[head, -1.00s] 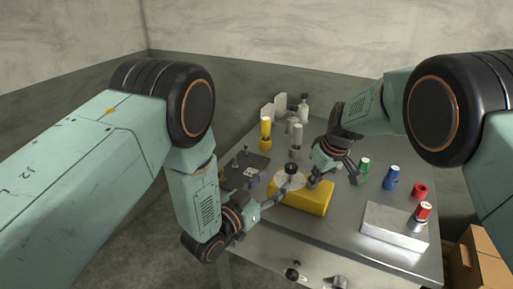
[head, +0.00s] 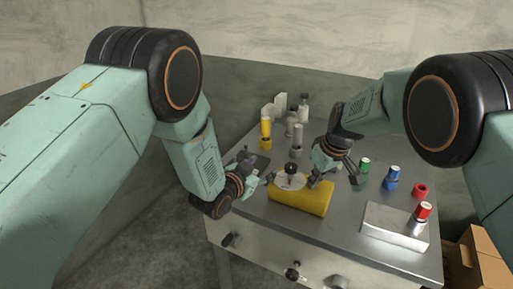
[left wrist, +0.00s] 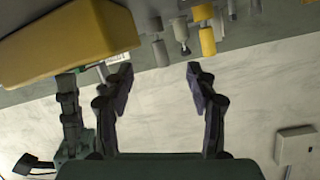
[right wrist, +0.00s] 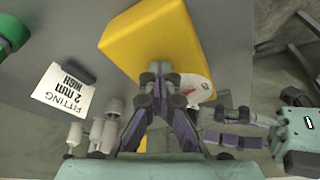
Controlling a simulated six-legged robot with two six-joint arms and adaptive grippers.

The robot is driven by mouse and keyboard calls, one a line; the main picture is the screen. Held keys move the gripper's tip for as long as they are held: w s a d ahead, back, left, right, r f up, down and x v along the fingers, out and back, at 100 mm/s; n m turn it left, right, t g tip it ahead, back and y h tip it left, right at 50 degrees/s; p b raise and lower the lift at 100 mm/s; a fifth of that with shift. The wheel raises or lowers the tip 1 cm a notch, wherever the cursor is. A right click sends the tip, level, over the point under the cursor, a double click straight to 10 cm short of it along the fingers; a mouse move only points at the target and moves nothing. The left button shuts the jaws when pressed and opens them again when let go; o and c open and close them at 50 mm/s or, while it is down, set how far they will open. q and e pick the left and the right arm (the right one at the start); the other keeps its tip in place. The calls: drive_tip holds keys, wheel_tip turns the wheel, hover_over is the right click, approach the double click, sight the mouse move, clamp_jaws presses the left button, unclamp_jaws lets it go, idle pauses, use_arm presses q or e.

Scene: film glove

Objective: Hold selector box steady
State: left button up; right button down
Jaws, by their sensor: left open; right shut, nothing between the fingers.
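The selector box is a yellow block (head: 305,200) on the metal table, with a pale round dial (head: 288,181) and a black knob (head: 291,168). My left gripper (head: 264,179) is open and empty, just left of the box. In the left wrist view the yellow box (left wrist: 70,38) is at the upper left, outside the open fingers (left wrist: 160,75). My right gripper (head: 315,182) is shut and empty at the box's right end. In the right wrist view its closed fingertips (right wrist: 160,72) overlap the yellow box (right wrist: 150,35); I cannot tell whether they touch it. The dial (right wrist: 195,90) is partly hidden there.
Yellow (head: 265,135) and grey (head: 297,138) cylinders stand behind the box. Green (head: 363,170), blue (head: 391,178) and red (head: 420,191) pieces stand to the right. A pale metal block (head: 393,236) sits at the front right. Cardboard boxes (head: 480,262) are beside the table.

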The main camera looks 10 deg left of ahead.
use_arm(q)
drive_tip(key=w, duration=0.1)
drive_tip(key=w+y, duration=0.1)
drive_tip(key=w+a, duration=0.1)
drive_tip(key=shift+r+g, duration=0.35)
drive_tip(key=shift+g, duration=0.05)
drive_tip(key=w+r+g+y, duration=0.1)
drive_tip(key=w+a+g+y, duration=0.1)
drive_tip(key=w, duration=0.1)
drive_tip(key=shift+w+a+r+g+y, duration=0.15)
drive_tip(key=shift+a+r+g+y, duration=0.05)
drive_tip(key=shift+r+g+y, duration=0.2)
